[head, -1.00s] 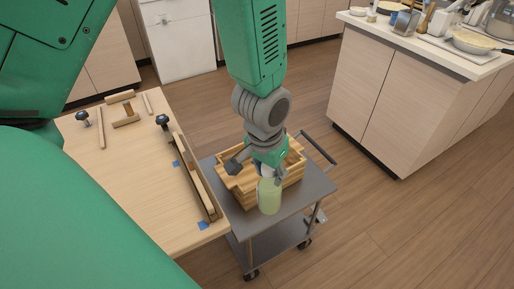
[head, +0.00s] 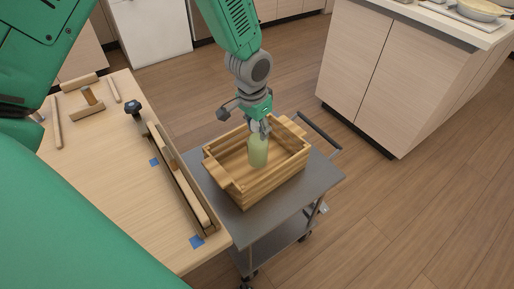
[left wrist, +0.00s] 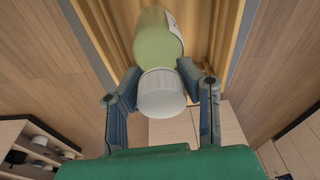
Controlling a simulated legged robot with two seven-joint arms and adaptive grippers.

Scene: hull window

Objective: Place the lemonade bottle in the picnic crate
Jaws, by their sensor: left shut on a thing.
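The lemonade bottle (head: 258,153) is pale green with a white cap, and it hangs upright from my left gripper (head: 261,126). In the head view it shows inside the outline of the wooden picnic crate (head: 262,187); I cannot tell whether its base touches the crate floor. In the left wrist view the fingers (left wrist: 160,95) are shut around the white cap, with the green bottle body (left wrist: 158,38) beyond it. The crate stands on the grey cart top (head: 290,208), its handle ends sticking out. My right gripper is not in view.
A wooden table (head: 120,190) with clamps, wooden strips and blue tape stands left of the cart. The cart's dark push handle (head: 320,130) is at its right. A kitchen island (head: 400,70) stands at the back right, with open floor between.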

